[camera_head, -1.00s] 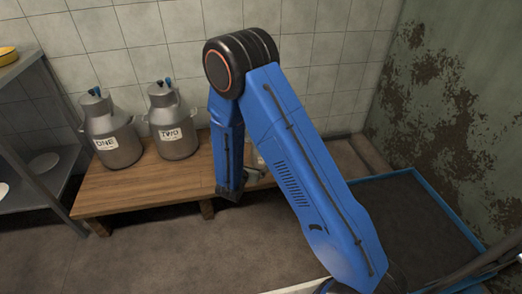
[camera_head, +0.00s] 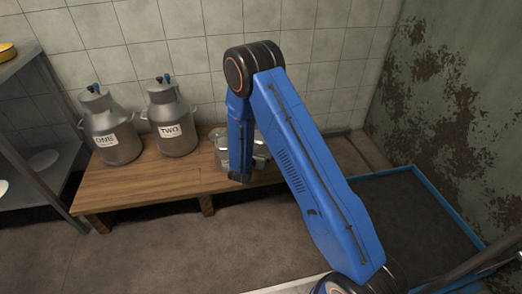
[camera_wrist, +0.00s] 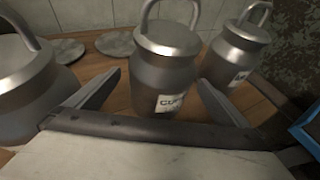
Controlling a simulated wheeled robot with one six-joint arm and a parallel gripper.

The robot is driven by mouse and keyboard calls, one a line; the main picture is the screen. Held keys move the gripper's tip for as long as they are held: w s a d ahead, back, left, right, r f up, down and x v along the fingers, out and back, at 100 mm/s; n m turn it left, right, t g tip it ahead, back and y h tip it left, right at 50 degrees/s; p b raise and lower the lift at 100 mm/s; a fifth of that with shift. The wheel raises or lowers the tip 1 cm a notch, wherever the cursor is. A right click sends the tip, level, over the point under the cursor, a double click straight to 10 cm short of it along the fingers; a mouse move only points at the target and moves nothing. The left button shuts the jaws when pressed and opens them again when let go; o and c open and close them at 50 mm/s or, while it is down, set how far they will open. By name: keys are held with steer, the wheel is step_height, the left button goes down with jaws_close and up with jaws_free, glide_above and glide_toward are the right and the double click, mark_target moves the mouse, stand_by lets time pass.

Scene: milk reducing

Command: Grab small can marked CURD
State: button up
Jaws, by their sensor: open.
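The small can marked CURD (camera_wrist: 162,68) stands upright on the wooden bench in the wrist view, with a handle on its lid and a white label low on its front. My gripper (camera_wrist: 152,94) is open, with one finger on each side of the can's lower body; whether they touch it I cannot tell. In the head view my blue arm hides most of the metal cans at the bench's right end, and my fingertips are hidden there.
Another small can (camera_wrist: 240,50) with an unreadable label stands to the right, and a larger can (camera_wrist: 30,88) to the left. Cans ONE (camera_head: 110,130) and TWO (camera_head: 172,122) stand on the wooden bench (camera_head: 140,188). A grey shelf (camera_head: 30,115) is at left, a blue-edged tray (camera_head: 420,205) at right.

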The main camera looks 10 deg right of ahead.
steer(key=shift+x, duration=2.7)
steer(key=shift+s+d, duration=0.1)
steer(key=shift+s, duration=0.05)
steer(key=c, duration=1.9)
steer(key=shift+c, duration=0.2)
